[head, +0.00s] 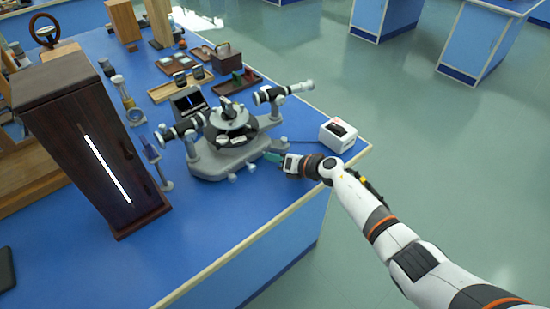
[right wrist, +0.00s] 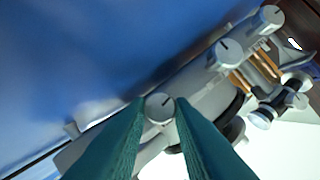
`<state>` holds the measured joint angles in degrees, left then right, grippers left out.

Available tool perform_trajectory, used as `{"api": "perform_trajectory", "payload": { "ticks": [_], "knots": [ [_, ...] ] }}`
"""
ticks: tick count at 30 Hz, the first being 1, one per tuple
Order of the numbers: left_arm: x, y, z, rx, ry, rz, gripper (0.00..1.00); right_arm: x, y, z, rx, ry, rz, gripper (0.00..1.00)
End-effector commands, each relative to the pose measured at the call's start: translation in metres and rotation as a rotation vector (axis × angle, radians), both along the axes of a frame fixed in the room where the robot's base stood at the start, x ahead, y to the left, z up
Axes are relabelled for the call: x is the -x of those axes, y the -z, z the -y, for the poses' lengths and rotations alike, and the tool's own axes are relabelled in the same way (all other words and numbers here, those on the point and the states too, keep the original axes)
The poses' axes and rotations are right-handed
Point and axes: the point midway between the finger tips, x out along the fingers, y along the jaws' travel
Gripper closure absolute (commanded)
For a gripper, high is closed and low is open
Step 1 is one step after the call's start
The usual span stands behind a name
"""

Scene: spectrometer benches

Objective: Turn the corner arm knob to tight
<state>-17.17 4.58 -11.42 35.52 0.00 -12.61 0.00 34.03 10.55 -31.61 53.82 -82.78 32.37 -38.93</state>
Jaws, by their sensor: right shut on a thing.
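The grey spectrometer (head: 212,158) stands near the front edge of the blue bench. My right gripper (head: 272,157) reaches its right-hand corner from the right. In the right wrist view the two teal fingers (right wrist: 160,112) are shut on a round grey knob, the corner arm knob (right wrist: 159,107), with a short dark line on its face. The line is tilted to the right at its top. Two similar knobs show farther up, a middle one (right wrist: 228,52) and a far one (right wrist: 271,17), each with a dark line. My left gripper is not in view.
A white box (head: 338,136) with a dark top stands at the bench's right corner, close to my right forearm. A tall dark cabinet with a lit slit (head: 105,170) stands at left. Wooden trays (head: 180,86) lie behind the spectrometer.

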Motion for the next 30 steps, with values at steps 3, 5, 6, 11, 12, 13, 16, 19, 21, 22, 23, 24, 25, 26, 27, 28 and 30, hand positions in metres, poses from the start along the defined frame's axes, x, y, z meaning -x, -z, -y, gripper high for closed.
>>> {"api": "perform_trajectory", "payload": {
  "ticks": [3,5,6,11,12,13,16,19,21,22,23,24,25,26,27,28,30],
  "knots": [
    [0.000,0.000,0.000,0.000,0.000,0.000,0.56,0.000,0.001,0.001,0.002,0.000,-0.002,1.00],
    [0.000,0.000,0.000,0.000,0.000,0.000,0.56,0.001,0.001,0.001,0.002,0.000,-0.002,1.00],
    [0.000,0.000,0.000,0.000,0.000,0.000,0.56,0.001,0.001,0.001,0.003,0.000,-0.002,0.76],
    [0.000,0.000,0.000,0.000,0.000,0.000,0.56,0.000,0.001,0.000,0.002,-0.001,-0.001,0.57],
    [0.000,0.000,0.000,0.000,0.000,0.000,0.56,0.000,0.001,0.000,0.002,-0.001,-0.001,0.57],
    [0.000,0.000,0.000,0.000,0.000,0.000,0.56,0.000,0.001,0.000,0.002,-0.001,-0.001,0.57],
    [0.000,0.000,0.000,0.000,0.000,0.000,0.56,0.000,0.001,0.000,0.002,0.000,0.000,0.57],
    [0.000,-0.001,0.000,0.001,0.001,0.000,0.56,0.001,0.000,0.002,0.002,0.000,0.000,0.57],
    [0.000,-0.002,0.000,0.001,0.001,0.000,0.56,0.003,-0.001,0.005,0.003,0.000,0.000,0.57],
    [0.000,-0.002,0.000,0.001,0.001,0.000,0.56,0.005,-0.002,0.007,0.003,0.001,0.002,0.57],
    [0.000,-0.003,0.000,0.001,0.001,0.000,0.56,0.007,-0.003,0.010,0.004,0.001,0.001,0.57],
    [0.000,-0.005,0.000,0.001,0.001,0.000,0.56,0.010,-0.005,0.014,0.004,0.001,0.001,0.57],
    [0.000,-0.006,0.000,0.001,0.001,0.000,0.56,0.013,-0.006,0.017,0.005,0.000,0.002,0.57],
    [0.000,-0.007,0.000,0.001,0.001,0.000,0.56,0.017,-0.008,0.021,0.005,0.000,0.001,0.57],
    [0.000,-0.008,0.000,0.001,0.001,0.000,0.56,0.021,-0.010,0.027,0.005,0.001,0.001,0.57],
    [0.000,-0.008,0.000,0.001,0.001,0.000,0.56,0.025,-0.012,0.032,0.007,0.000,0.001,0.57],
    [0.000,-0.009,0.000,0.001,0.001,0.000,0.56,0.034,-0.016,0.042,0.006,-0.001,0.001,0.57]
  ]
}}
